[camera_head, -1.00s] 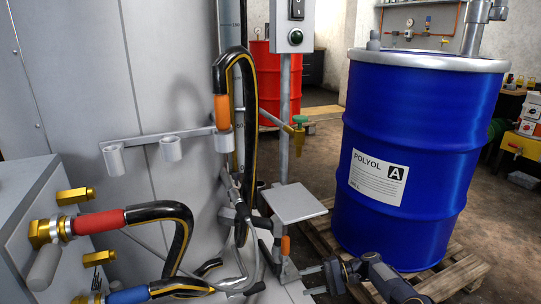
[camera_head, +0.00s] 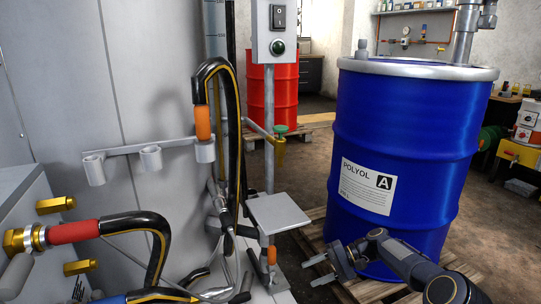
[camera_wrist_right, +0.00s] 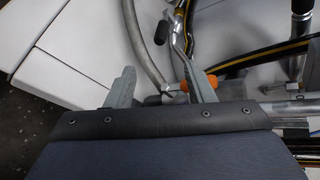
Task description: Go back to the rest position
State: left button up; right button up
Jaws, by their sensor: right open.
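My right gripper (camera_head: 315,270) is open and empty, in front of the blue drum's (camera_head: 395,160) lower part in the head view. Its dark forearm comes in from the lower right. In the right wrist view, the two grey fingers of the right gripper (camera_wrist_right: 160,72) stand apart. A metal piece with an orange part (camera_wrist_right: 176,87) shows beyond and between them, and I see no grip on it. My left gripper is not in view.
The blue drum stands on a wooden pallet (camera_head: 365,290). Left of the gripper are a small grey plate (camera_head: 278,213) on a post, a black-and-yellow hose (camera_head: 234,130) and hose fittings (camera_head: 75,231). A red drum (camera_head: 272,100) stands behind. Open floor lies between the drums.

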jog(key=s+d+r+n+t+h+p, duration=0.1)
jog(key=s+d+r+h, duration=0.15)
jog(key=s+r, duration=0.7)
jog(key=s+d+r+n+t+h, duration=0.15)
jog(key=s+r+h, duration=0.25)
jog(key=s+r, duration=0.5)
jog(key=s+d+f+t+h+p, duration=0.1)
jog(key=s+d+f+t, duration=0.1)
jog(key=s, duration=0.9)
jog(key=s+d+f+t+h+p, duration=0.1)
jog(key=s+t+h, duration=0.1)
jog(key=s, duration=0.8)
notch_tip(320, 180, up, 38)
jog(key=p, duration=3.7)
jog(key=shift+s+d+p, duration=0.15)
jog(key=shift+s+p, duration=0.05)
jog(key=shift+p, duration=0.1)
